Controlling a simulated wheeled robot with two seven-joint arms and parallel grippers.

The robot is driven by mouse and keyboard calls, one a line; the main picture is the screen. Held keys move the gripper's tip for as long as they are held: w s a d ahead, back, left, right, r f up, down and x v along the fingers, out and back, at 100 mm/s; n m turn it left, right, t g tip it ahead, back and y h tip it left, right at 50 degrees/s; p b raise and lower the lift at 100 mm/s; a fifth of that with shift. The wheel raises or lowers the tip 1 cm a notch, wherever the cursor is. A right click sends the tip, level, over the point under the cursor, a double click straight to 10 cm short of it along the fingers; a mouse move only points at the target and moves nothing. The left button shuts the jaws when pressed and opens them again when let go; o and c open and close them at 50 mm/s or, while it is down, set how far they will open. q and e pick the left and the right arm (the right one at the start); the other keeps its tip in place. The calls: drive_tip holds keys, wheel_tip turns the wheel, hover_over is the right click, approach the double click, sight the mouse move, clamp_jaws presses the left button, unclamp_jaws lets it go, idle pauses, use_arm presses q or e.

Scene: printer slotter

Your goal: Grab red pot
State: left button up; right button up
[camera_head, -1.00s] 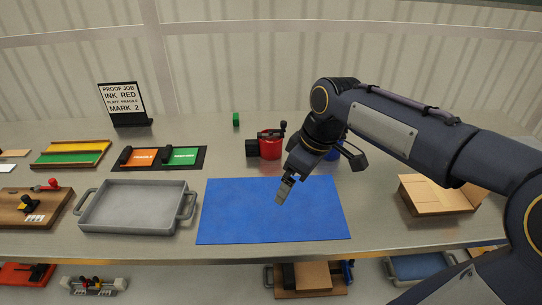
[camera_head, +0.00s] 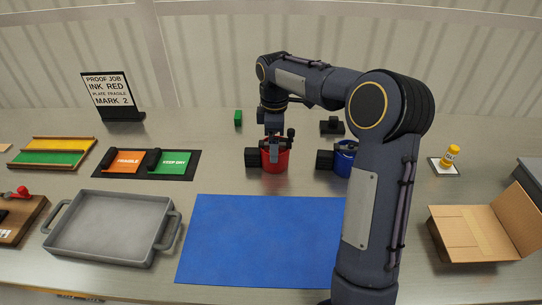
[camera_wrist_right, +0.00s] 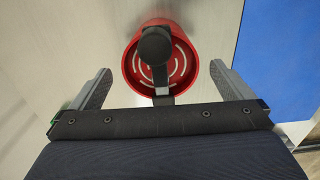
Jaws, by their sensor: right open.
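The red pot (camera_head: 275,162) stands upright on the table behind the blue mat, with a dark block at its left side and a dark knobbed handle at its top. In the right wrist view the red pot (camera_wrist_right: 185,84) shows its round slotted top, partly hidden by the dark knob and stem. My right gripper (camera_head: 271,147) points down at the pot. In the wrist view the right gripper (camera_wrist_right: 165,84) is open, with one finger on each side of the pot and a visible gap to each. I cannot tell its exact height over the rim. My left gripper is not in view.
A blue pot (camera_head: 344,160) stands to the right, partly behind my arm. The blue mat (camera_head: 255,240) and grey tray (camera_head: 115,225) lie in front. A green block (camera_head: 238,117) sits behind. An open cardboard box (camera_head: 470,235) is at right.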

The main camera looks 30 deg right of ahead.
wheel_tip(320, 180, down, 2)
drive_tip(key=c, duration=1.2)
drive_tip(key=shift+c, duration=0.5)
drive_tip(key=shift+r, duration=0.2)
